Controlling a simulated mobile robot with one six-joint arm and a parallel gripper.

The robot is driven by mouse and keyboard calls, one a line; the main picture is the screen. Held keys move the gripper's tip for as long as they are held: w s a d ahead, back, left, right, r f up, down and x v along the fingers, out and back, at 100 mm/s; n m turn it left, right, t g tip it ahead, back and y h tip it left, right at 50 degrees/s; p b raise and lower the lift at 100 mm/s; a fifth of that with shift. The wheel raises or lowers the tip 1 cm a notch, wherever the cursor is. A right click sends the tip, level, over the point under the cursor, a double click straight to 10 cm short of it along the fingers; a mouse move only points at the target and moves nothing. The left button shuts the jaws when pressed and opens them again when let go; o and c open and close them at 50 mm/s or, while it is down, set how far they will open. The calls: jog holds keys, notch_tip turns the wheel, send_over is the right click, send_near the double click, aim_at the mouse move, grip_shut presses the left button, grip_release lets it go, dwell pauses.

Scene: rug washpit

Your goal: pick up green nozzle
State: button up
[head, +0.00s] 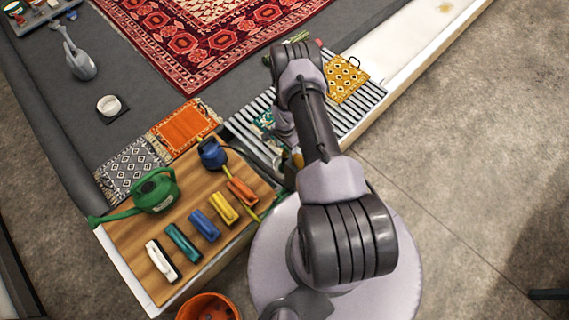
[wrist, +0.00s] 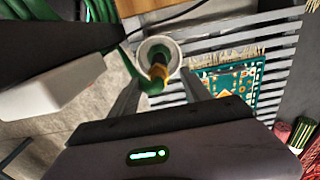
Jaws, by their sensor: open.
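The green nozzle (wrist: 158,72), with a brass-coloured band, shows in the wrist view in front of a round white ring or cup (wrist: 145,47). Whether it sits inside this ring I cannot tell. A green hose seems to run to it from the upper left. My gripper (wrist: 160,90) is open, with one grey finger on each side of the nozzle in the picture. I cannot tell how deep the nozzle lies between the fingers or whether they touch it. In the head view my own arm hides most of the gripper and the nozzle.
A slatted grate (head: 362,115) holds a teal mat (wrist: 237,88) and a yellow mat (head: 345,79). A wooden-topped table (head: 125,238) at left carries several coloured brushes, a green watering can (head: 155,191) and a blue jug (head: 211,153). An orange bucket (head: 208,306) stands below.

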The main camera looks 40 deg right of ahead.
aim_at(286, 156)
notch_tip(286, 156, down, 7)
jog(key=b, duration=0.3)
jog(key=shift+s+r, duration=0.15)
jog(key=shift+r, duration=0.15)
jog(key=shift+c, duration=0.7)
grip_shut()
